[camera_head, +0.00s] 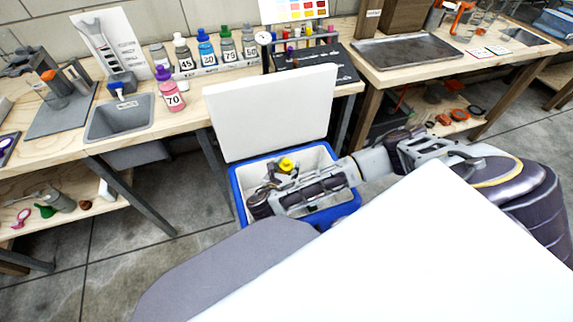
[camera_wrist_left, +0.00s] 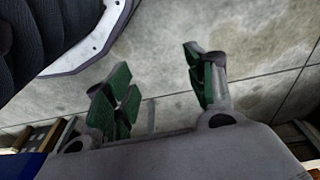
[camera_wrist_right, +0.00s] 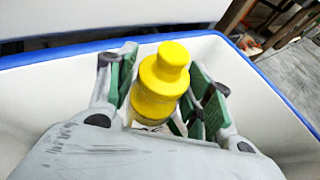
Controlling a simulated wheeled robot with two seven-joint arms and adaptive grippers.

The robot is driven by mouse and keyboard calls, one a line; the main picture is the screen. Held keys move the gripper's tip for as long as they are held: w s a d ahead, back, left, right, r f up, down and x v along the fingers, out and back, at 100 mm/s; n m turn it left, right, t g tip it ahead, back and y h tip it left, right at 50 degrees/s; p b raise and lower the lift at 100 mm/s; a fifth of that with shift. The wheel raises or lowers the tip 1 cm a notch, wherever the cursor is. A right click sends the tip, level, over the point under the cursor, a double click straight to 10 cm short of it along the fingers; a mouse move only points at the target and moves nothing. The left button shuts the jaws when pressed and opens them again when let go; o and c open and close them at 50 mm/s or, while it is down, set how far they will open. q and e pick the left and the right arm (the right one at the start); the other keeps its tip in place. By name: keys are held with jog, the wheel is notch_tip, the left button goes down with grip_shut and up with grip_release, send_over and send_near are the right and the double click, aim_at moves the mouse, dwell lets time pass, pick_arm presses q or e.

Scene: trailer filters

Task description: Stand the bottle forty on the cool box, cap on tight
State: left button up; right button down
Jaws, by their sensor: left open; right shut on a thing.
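The cool box (camera_head: 235,190) stands on the floor, blue outside with a white lining. Its white lid (camera_head: 270,112) stands open at the back. A bottle with a yellow cap (camera_head: 287,164) is inside the box; its number is hidden. My right gripper (camera_head: 273,180) reaches into the box and is shut on this bottle. In the right wrist view the yellow cap and shoulder (camera_wrist_right: 158,85) stick up between the green finger pads, and the cap is on. The lower bottle is hidden. My left gripper (camera_wrist_left: 160,88) is open and empty above the concrete floor, out of the head view.
On the bench behind are several numbered bottles, among them 45, 20 (camera_head: 207,52) and 75, and a pink bottle 70 (camera_head: 170,92) with a purple cap. A sink (camera_head: 120,117) is at left. A dark tray (camera_head: 407,50) lies on the right bench.

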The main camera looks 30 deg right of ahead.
pick_arm(q)
jog(key=shift+d+r, duration=0.15)
jog(key=shift+r, duration=0.6)
pick_arm(e)
jog(key=shift+f, duration=0.65)
jog(key=shift+f, duration=0.25)
jog(key=shift+f+b, duration=0.25)
jog(key=shift+b, duration=0.05)
jog(key=shift+f+b, duration=0.35)
jog(key=shift+f, duration=1)
pick_arm(q)
jog(key=r, duration=0.2)
jog(key=shift+d+r, duration=0.3)
jog(key=shift+r, duration=0.05)
